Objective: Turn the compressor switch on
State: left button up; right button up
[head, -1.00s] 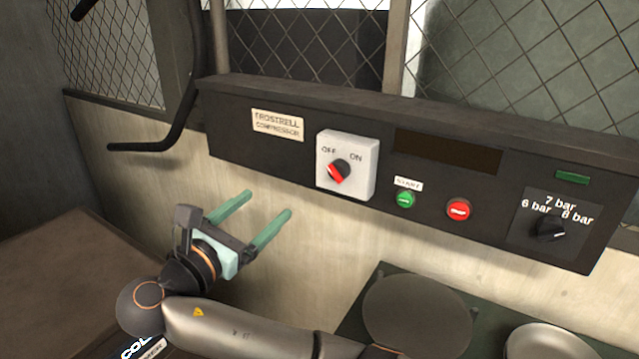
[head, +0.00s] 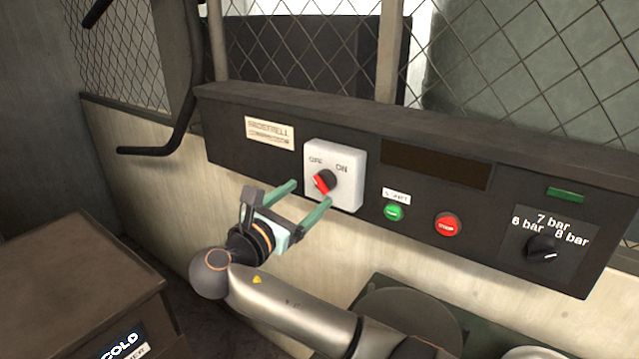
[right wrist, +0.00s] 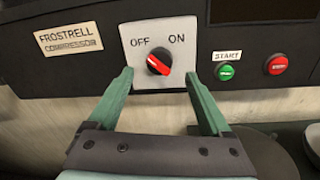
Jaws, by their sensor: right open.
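The compressor switch is a black and red rotary knob (head: 324,181) on a white plate (head: 347,165) marked OFF on the left and ON on the right. In the right wrist view the knob (right wrist: 158,62) has its red bar slanting from the upper left, on the OFF side, to the lower right. My right gripper (head: 310,193) is open, its two green fingers just below and in front of the knob. In the right wrist view the fingertips (right wrist: 158,74) lie left and right of the knob, with nothing between them. Touch cannot be told. My left gripper is not in view.
On the same dark panel (head: 230,155) sit a green START button (head: 394,212), a red STOP button (head: 447,225) and a black pressure dial (head: 541,248). A brown box (head: 70,270) stands at the lower left. A bent dark bar (head: 150,150) sticks out left of the panel.

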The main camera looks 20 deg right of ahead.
aim_at(319, 186)
jog(key=shift+x, duration=2.75)
grip_shut()
